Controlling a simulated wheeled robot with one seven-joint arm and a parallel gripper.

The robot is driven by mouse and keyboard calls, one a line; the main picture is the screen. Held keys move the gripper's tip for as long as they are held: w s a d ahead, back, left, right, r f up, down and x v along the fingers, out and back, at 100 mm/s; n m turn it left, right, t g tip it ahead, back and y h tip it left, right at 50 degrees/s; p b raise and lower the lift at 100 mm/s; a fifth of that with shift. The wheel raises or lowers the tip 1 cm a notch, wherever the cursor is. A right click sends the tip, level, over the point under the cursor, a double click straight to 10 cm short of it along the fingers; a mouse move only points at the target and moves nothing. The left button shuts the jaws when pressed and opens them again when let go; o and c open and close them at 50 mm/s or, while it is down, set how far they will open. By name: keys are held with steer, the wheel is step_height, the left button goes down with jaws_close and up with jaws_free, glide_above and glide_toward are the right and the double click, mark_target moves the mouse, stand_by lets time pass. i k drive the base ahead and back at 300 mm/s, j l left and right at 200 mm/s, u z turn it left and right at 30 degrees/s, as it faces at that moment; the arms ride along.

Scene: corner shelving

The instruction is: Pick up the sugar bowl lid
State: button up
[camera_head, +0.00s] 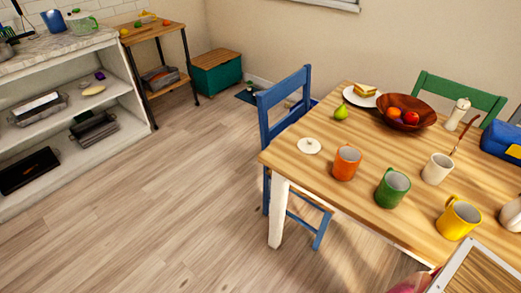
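A small round white lid with a knob (309,146) lies flat on the wooden table (335,115), near the table's left corner. It looks like the sugar bowl lid. An orange mug (346,162) stands just to its right, apart from it. A white open cup or bowl (437,169) with a brown-handled utensil in it stands further right. A white rounded vessel (511,216) is cut off by the right edge. My gripper is not in view.
A green mug (392,187), yellow mug (458,218), pear (341,112) and fruit bowl (404,108) share the table. A blue chair (285,100) stands at the table's left side, close to the lid. The floor (170,215) to the left is clear.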

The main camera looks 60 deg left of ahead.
mark_target(308, 145)
steer(key=u, duration=1.85)
steer(key=z, duration=2.5)
steer(key=u, duration=0.5)
steer(key=j+u, duration=0.25)
steer(key=u, duration=0.2)
steer(key=j+u, duration=0.2)
steer(key=u, duration=0.3)
steer(key=i+j+u, duration=0.1)
steer(key=u, duration=0.35)
steer(key=j, duration=0.1)
